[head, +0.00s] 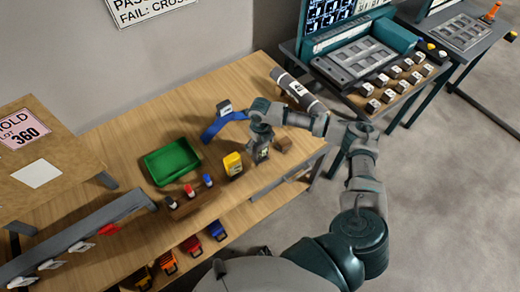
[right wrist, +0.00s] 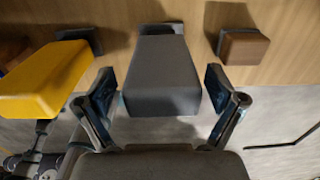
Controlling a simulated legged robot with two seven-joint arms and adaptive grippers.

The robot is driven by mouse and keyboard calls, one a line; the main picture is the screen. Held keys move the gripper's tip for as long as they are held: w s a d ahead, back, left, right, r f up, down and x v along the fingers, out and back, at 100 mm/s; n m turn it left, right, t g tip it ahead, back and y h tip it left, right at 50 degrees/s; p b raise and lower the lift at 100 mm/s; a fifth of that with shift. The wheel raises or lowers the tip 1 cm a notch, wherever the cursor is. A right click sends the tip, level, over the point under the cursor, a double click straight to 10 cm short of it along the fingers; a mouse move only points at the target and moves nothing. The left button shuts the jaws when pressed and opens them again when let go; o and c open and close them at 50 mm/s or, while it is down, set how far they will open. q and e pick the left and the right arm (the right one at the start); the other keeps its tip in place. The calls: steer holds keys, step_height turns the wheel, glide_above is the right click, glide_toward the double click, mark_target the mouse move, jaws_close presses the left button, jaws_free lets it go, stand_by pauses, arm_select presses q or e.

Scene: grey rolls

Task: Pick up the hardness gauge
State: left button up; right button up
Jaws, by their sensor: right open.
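A grey block-shaped device (right wrist: 162,80), which I take for the hardness gauge, stands on the wooden bench. It also shows in the head view (head: 262,154), partly covered by my right gripper. My right gripper (head: 259,138) is open above it. In the right wrist view one finger is on each side of the device, with visible gaps. My left gripper is not in view.
A yellow device (head: 232,163) stands close by on the left, and a brown block (head: 283,145) on the right. A blue curved piece (head: 215,127), a grey roll (head: 298,90) and a green tray (head: 172,162) are on the wooden bench (head: 130,125).

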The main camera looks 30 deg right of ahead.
steer(key=shift+d+f, duration=0.2)
steer(key=shift+f, duration=0.45)
steer(key=shift+d+f, duration=0.15)
steer(key=shift+f, duration=0.45)
steer(key=shift+a, duration=0.1)
steer(key=shift+a+r, duration=0.1)
steer(key=shift+a, duration=0.05)
steer(key=c, duration=1.3)
steer(key=shift+s, duration=0.1)
